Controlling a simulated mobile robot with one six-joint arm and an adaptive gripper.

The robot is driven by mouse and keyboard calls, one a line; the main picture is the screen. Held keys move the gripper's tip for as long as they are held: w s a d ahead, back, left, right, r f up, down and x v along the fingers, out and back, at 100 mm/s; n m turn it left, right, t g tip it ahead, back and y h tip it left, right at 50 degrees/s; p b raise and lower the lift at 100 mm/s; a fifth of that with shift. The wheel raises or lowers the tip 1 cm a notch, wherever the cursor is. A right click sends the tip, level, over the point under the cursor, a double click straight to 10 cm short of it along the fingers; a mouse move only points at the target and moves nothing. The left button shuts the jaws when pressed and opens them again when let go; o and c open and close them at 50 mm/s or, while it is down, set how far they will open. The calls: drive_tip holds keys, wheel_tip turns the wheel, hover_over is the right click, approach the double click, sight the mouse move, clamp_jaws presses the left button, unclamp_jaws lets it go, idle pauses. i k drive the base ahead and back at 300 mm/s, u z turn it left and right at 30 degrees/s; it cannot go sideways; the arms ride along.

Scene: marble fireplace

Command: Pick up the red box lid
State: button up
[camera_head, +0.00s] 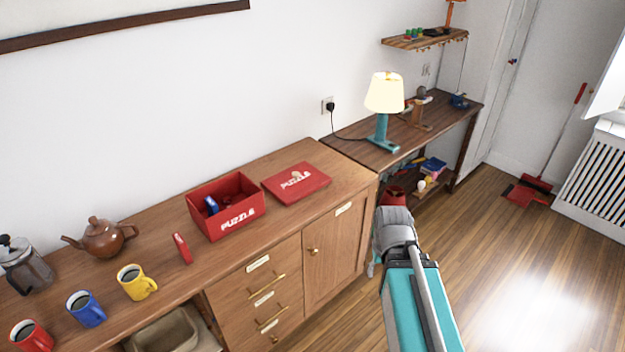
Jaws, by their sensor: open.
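The red box lid (311,183) lies flat on the wooden cabinet top, near its right end. It has white "PUZZLE" lettering and a small pale knob in the middle. The open red puzzle box (240,222) stands just left of the lid, with dark and blue pieces inside. My arm shows at the lower right, in front of the cabinet and apart from the lid. My gripper itself does not show in this view.
A teapot (104,238), French press (26,265) and red, blue and yellow mugs (136,282) are farther left. A lit lamp (382,133) stands on the desk right of the lid.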

sight(290, 186)
drive_tip(key=z, duration=0.55)
drive_tip(key=k, duration=1.05)
drive_tip(key=u, duration=0.85)
drive_tip(key=i, duration=1.35)
drive_tip(key=z, duration=0.05)
